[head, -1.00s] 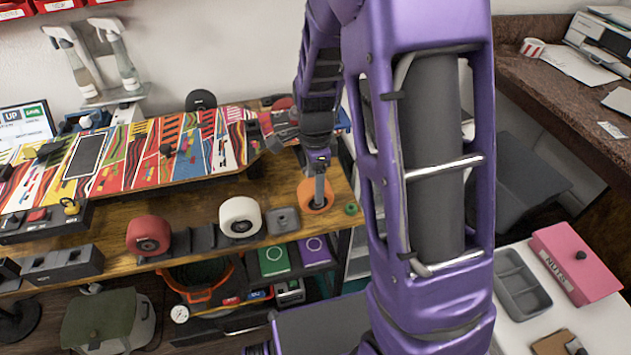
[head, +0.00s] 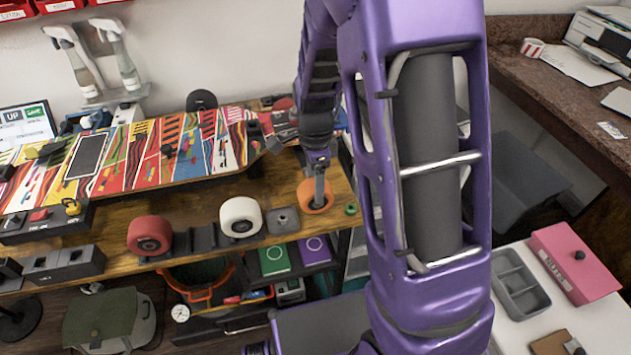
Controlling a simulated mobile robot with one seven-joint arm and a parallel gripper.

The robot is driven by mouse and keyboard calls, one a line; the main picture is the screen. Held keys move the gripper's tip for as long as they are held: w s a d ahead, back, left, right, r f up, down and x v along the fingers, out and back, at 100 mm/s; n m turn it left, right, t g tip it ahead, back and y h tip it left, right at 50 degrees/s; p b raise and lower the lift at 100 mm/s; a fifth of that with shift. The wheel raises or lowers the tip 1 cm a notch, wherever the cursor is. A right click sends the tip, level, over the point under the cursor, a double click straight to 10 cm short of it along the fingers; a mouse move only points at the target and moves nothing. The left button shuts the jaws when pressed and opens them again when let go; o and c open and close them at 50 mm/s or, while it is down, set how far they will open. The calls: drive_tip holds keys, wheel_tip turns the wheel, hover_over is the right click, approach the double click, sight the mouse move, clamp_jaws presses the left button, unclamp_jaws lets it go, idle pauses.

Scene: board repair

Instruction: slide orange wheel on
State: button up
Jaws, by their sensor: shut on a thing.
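The orange wheel (head: 306,197) is near the right end of the wooden workbench, with my gripper (head: 319,190) at it. My gripper points down and is shut on the wheel; the fingers hide part of its middle. The multicoloured skateboard deck (head: 190,150) lies along the bench, behind and to the left of the wheel. A red wheel (head: 149,235) and a white wheel (head: 241,217) sit along the front edge of the bench. I cannot make out a bare axle on the board from here.
A grey block (head: 283,221) sits between the white and orange wheels. A small green ring (head: 350,209) lies right of the orange wheel. Spray bottles (head: 75,60) stand at the back. A pink box (head: 575,262) and a grey tray (head: 520,285) are on a white surface at right.

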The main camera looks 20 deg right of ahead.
drive_tip(key=shift+w+p, duration=0.3)
drive_tip(key=shift+w, duration=1.2)
drive_tip(key=shift+w+p, duration=0.1)
drive_tip(key=shift+p, duration=0.2)
idle(0.4)
drive_tip(key=shift+w, duration=0.75)
drive_tip(key=shift+w+p, duration=0.15)
drive_tip(key=shift+p, duration=0.3)
idle(0.9)
drive_tip(key=o, duration=1.5)
drive_tip(key=c, duration=0.3)
